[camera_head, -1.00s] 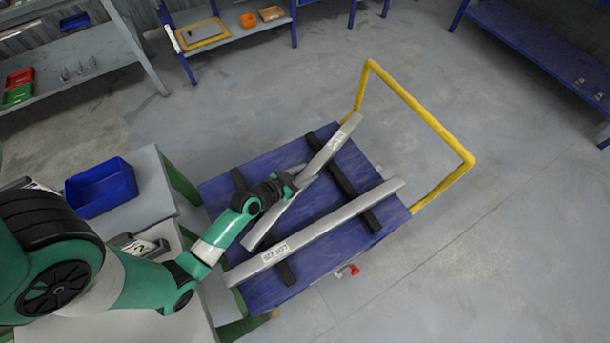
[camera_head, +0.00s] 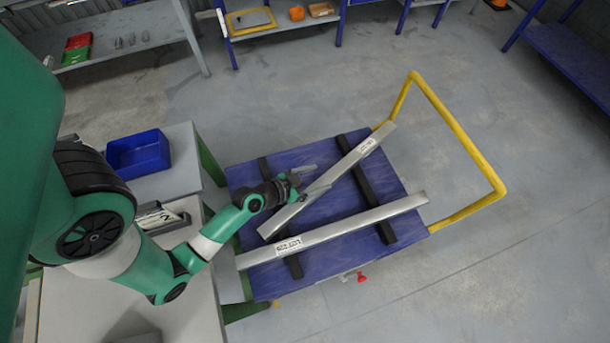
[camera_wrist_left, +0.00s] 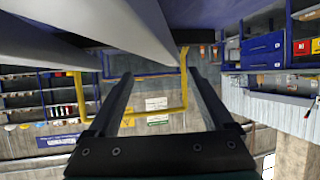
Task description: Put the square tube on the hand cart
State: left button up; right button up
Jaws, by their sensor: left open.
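Two long pale grey square tubes lie on the blue-topped hand cart (camera_head: 320,257). The upper tube (camera_head: 345,161) lies diagonally across the dark crossbars and carries a white label. The lower tube (camera_head: 350,231), also labelled, lies nearer the cart's front edge. My left gripper (camera_head: 311,179) is open beside the upper tube, over its left half, and hides a little of it. I cannot tell whether a finger touches it. In the left wrist view the open gripper (camera_wrist_left: 162,85) has nothing between its fingers, and a grey tube (camera_wrist_left: 125,22) passes close above them. My right gripper is not seen.
The cart's yellow handle (camera_head: 462,135) rises at the right. A grey bench (camera_head: 182,150) with a blue bin (camera_head: 138,153) stands left of the cart. Shelves line the back. The floor right of the cart is clear.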

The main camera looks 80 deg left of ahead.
pick_arm(q)
jog(key=v, duration=0.6)
jog(key=shift+r, duration=0.1)
